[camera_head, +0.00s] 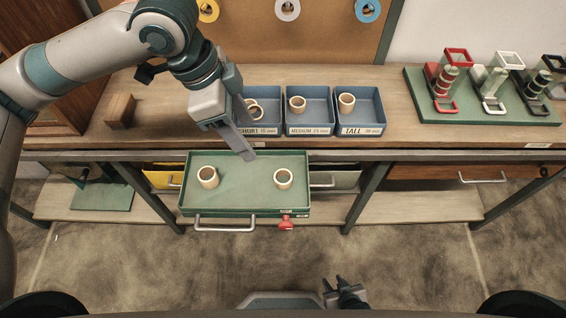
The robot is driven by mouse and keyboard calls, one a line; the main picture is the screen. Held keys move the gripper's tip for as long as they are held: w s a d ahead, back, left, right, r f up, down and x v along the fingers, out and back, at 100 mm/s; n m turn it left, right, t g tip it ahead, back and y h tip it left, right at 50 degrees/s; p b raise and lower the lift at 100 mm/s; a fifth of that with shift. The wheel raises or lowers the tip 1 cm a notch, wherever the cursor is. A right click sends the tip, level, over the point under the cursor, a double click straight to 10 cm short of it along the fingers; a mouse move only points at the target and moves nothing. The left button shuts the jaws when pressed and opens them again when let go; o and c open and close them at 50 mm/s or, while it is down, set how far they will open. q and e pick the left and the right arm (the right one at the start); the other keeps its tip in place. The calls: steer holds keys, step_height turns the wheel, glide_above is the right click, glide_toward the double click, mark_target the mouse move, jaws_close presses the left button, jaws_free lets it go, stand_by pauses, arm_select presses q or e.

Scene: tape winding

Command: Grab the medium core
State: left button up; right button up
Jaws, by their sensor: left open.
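The medium core (297,104) is a pale ring standing in the blue bin labelled MEDIUM (309,130), the middle of three on the bench. My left gripper (249,141) is open and empty, fingers pointing down, left of that bin and in front of the SHORT bin (270,96). Its fingers hide part of the SHORT bin, where pale core rings (254,111) show. My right gripper (336,285) is low at the bottom centre, far from the cores, with its fingers apart and nothing between them.
The TALL bin (372,118) holds one core (346,104). A green drawer (245,198) is pulled out below the bench with two pale cores in it. A green mat (420,95) with tape dispensers lies right. A wooden block (120,110) is at left.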

arm_select(q)
steer(key=shift+s+r, duration=0.1)
stand_by(0.3)
steer(key=x, duration=1.2)
steer(key=shift+d+p, duration=0.1)
steer(key=shift+p, duration=0.3)
arm_select(e)
steer(key=shift+w+a+r+t, duration=0.1)
steer(key=shift+a+r+t, duration=0.15)
steer(key=shift+a+t, duration=0.05)
steer(key=shift+w+r, duration=0.15)
steer(key=shift+w, duration=0.1)
arm_select(q)
steer(key=shift+d+f, duration=0.5)
steer(key=shift+f, duration=0.1)
steer(key=f, duration=0.1)
steer(key=d+f+p, duration=0.1)
steer(key=shift+d+f, duration=0.3)
steer(key=shift+d, duration=0.05)
steer(key=shift+d+f, duration=0.1)
steer(key=shift+f, duration=0.35)
arm_select(e)
steer(key=shift+w+a+r+t+y, duration=0.25)
steer(key=shift+a+r, duration=0.25)
steer(key=shift+a, duration=0.3)
